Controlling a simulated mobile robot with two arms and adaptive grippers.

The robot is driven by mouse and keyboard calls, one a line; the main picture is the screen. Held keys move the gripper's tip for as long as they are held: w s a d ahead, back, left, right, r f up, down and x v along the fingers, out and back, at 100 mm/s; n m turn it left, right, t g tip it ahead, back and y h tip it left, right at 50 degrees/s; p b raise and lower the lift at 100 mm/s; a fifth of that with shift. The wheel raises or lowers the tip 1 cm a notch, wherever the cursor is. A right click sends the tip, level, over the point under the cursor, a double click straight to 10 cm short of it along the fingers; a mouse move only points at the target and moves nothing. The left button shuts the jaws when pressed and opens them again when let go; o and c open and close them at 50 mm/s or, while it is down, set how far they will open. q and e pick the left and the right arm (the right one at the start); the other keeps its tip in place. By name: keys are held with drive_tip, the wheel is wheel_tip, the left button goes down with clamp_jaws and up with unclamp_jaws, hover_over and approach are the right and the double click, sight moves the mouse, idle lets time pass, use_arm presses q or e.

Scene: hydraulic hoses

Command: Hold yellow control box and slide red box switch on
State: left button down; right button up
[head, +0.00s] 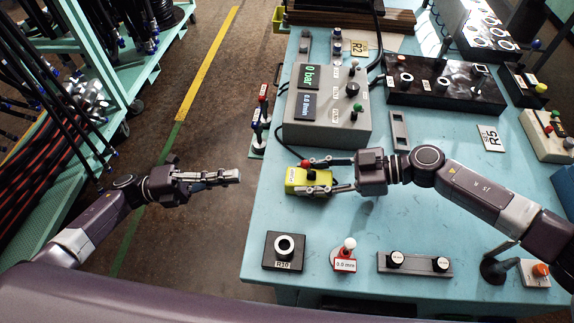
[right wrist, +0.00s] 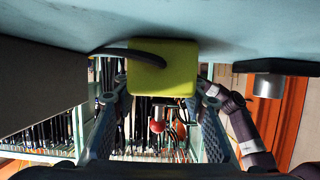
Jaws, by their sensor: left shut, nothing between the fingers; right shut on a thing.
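The yellow control box (head: 297,178) sits near the left edge of the blue table, with a white label, a dark button and a red knob (head: 305,163). My right gripper (head: 308,176) is shut on it, one finger along each side. The right wrist view shows the box (right wrist: 174,82) at the fingertips, with a dark cable across it and a red ball (right wrist: 156,126) below it. A small red box (head: 343,261) with a white knob stands near the table's front; I cannot tell which red part is the switch. My left gripper (head: 236,176) is shut and empty, over the floor left of the table.
A grey control box (head: 327,110) with displays stands behind the yellow box, its cable running near it. Hose racks (head: 115,75) stand at left. Floor separates rack and table.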

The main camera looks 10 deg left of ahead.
sight(302, 166)
use_arm(q)
drive_tip(key=shift+a+f+n, duration=0.1)
drive_tip(key=shift+a+n, duration=0.1)
drive_tip(key=shift+n, duration=0.2)
drive_tip(key=x, duration=1.4)
drive_tip(key=shift+w, duration=0.2)
drive_tip(key=shift+d+r+m+y, duration=0.3)
drive_tip(key=shift+r+y, duration=0.2)
drive_tip(key=shift+y, duration=0.2)
drive_tip(key=shift+d+r+y, duration=0.3)
drive_tip(key=shift+r+y, duration=0.1)
drive_tip(key=shift+y, duration=0.4)
drive_tip(key=shift+d+r, duration=0.3)
drive_tip(key=shift+d, duration=0.2)
drive_tip(key=shift+d+r, duration=0.3)
drive_tip(key=shift+d, duration=0.2)
drive_tip(key=shift+a, duration=0.1)
